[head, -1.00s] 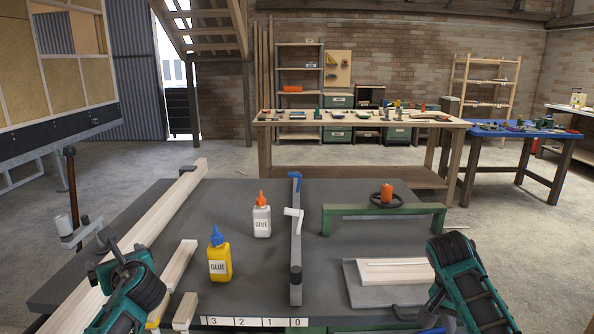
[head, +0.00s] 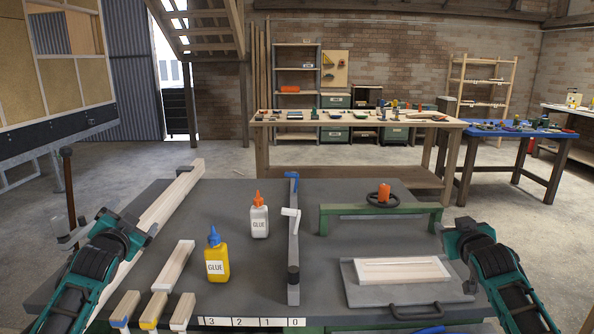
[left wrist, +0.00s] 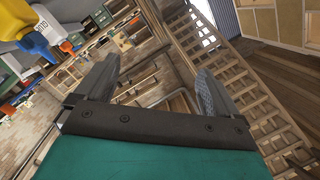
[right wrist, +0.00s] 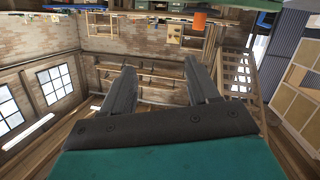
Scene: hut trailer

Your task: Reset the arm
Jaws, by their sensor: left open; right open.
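My left gripper (head: 153,226) is at the left edge of the grey bench, in front of the long wooden beam in the head view. In the left wrist view its two fingers (left wrist: 155,82) stand apart with nothing between them. My right gripper (head: 436,226) is at the right edge of the bench, beside the grey plate with a wooden panel. In the right wrist view its fingers (right wrist: 163,88) are apart and empty. Both arms reach in from the lower corners of the head view.
The grey bench (head: 255,272) holds a yellow glue bottle (head: 217,262), a white glue bottle (head: 259,220), a long beam (head: 170,207), short wood blocks (head: 173,268), a clamp bar (head: 293,250), a green frame (head: 330,221) and a panel (head: 403,270). A wooden table (head: 350,183) stands behind.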

